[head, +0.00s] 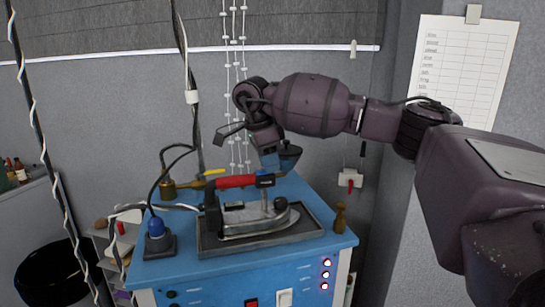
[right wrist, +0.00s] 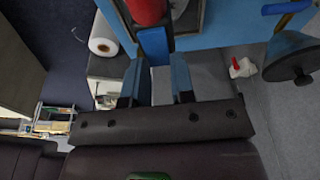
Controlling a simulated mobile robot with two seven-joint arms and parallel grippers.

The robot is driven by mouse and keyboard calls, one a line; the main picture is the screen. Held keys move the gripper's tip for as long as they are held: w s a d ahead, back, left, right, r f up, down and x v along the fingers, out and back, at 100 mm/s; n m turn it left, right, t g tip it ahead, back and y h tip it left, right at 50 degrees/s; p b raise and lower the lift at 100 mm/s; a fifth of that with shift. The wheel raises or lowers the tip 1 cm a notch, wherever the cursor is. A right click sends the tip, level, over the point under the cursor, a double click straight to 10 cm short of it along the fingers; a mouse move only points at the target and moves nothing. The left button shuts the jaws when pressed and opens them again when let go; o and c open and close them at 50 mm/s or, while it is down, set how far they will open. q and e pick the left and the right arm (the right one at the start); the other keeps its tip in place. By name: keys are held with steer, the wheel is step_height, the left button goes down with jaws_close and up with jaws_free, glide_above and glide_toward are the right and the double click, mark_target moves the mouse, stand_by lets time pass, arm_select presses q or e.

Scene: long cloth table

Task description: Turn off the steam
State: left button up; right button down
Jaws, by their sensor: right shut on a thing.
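The steam iron (head: 258,217) rests on a dark tray (head: 214,247) on top of the blue machine (head: 190,266). Its red handle (head: 236,181) also shows in the right wrist view (right wrist: 147,10). My right gripper (head: 270,161) comes down from above and is shut on the blue-dark front end of the handle; the fingers (right wrist: 157,85) stand either side of it in the wrist view. The exact contact is partly hidden. A brass valve (head: 168,188) with a yellow lever (head: 214,172) is at the machine's back left. My left gripper is not in view.
A dark-topped blue funnel-like thing (right wrist: 298,68) is close to my right gripper. Cables hang at the left. Red lights (head: 326,274) glow on the machine's front.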

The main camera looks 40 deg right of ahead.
mark_target(258, 171)
stand_by(0.3)
steer(key=c, duration=1)
jaws_free()
steer(key=shift+o, duration=0.2)
steer(key=p+v, duration=0.1)
steer(key=v, duration=1)
steer(key=shift+a, duration=0.25)
steer(key=shift+f, duration=0.15)
